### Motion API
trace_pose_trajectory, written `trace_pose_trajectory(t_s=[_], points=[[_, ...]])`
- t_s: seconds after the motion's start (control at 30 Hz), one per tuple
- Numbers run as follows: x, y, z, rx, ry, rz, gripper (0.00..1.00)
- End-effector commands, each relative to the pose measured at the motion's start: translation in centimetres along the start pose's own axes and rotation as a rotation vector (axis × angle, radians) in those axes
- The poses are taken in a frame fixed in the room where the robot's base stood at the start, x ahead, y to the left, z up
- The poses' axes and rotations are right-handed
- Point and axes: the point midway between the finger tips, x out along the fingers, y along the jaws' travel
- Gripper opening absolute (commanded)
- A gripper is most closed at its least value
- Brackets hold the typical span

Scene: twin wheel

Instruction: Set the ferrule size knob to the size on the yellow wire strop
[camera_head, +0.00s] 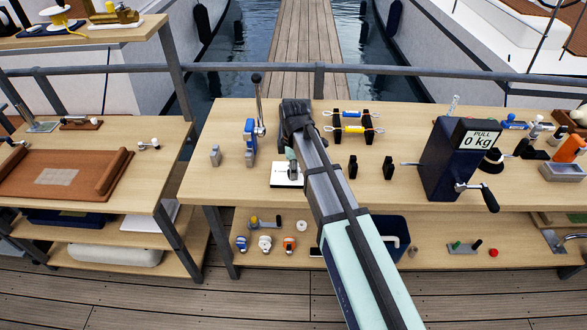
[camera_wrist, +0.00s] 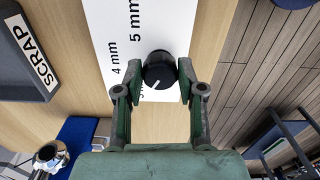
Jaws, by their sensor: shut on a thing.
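The ferrule size knob (camera_wrist: 159,68) is round and black, on a white plate (camera_wrist: 108,20) printed "4 mm" and "5 mm". A third label beside the knob's lower left is mostly hidden. The knob's white pointer line points to the lower left, towards that label. My gripper (camera_wrist: 160,82) has one green finger on each side of the knob and is shut on it. In the head view my gripper (camera_head: 292,163) is over the white plate (camera_head: 284,181). The yellow wire strop (camera_head: 351,130) lies across black stands; its size marking is too small to read.
A blue strop (camera_head: 350,114) lies behind the yellow one. A blue lever press (camera_head: 250,138) stands left of my gripper. A dark pull tester (camera_head: 450,160) with a crank stands to the right. A scrap bin (camera_wrist: 25,60) shows in the wrist view.

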Motion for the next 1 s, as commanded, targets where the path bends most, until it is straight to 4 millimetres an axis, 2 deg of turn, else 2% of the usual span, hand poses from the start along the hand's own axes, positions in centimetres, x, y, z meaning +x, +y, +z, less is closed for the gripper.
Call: trace_pose_trajectory(t_s=[0.1,0.13,0.17,0.2,0.5,0.63,0.77,1.0], points=[[0.1,-0.1,0.0,-0.002,0.000,-0.003,0.04],[0.1,-0.1,0.0,-0.002,0.000,-0.003,0.49],[0.1,-0.1,0.0,-0.002,0.000,-0.003,0.60],[0.1,-0.1,0.0,-0.001,0.000,-0.003,0.64],[0.0,0.0,0.0,0.000,0.000,-0.001,0.64],[-0.7,0.0,0.0,0.000,0.000,0.001,0.64],[-2.4,0.0,0.0,0.000,0.001,0.001,0.64],[-7.0,0.1,0.0,0.000,0.001,0.001,0.64]])
